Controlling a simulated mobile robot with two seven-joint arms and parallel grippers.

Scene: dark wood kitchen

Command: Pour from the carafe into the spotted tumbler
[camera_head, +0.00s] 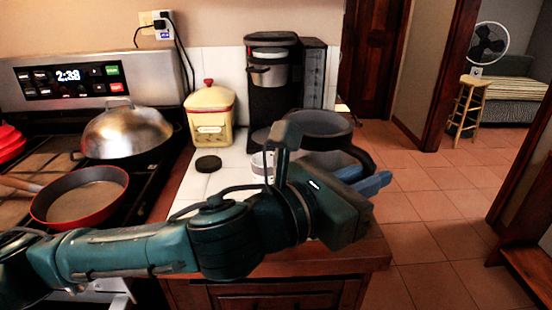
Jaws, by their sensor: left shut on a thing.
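My left arm reaches in from the left across the counter, and my left gripper (366,179), with blue fingers, is at the counter's right side. It is shut on a dark, wide-rimmed vessel (318,123), which looks like the carafe. The fingers are at its lower right, by a dark curved part. Its lower body is largely hidden by my gripper, and I cannot tell its tilt or contents. A small whitish cup (258,166), possibly the spotted tumbler, stands left of it, partly hidden behind my wrist; I cannot make out spots. My right gripper is not in view.
A black coffee maker (272,95) and a yellow canister (209,115) stand at the back of the counter. A black lid (208,163) lies in front. The stove at left holds a red pan (82,197) and a domed pan (126,133). Open floor lies right.

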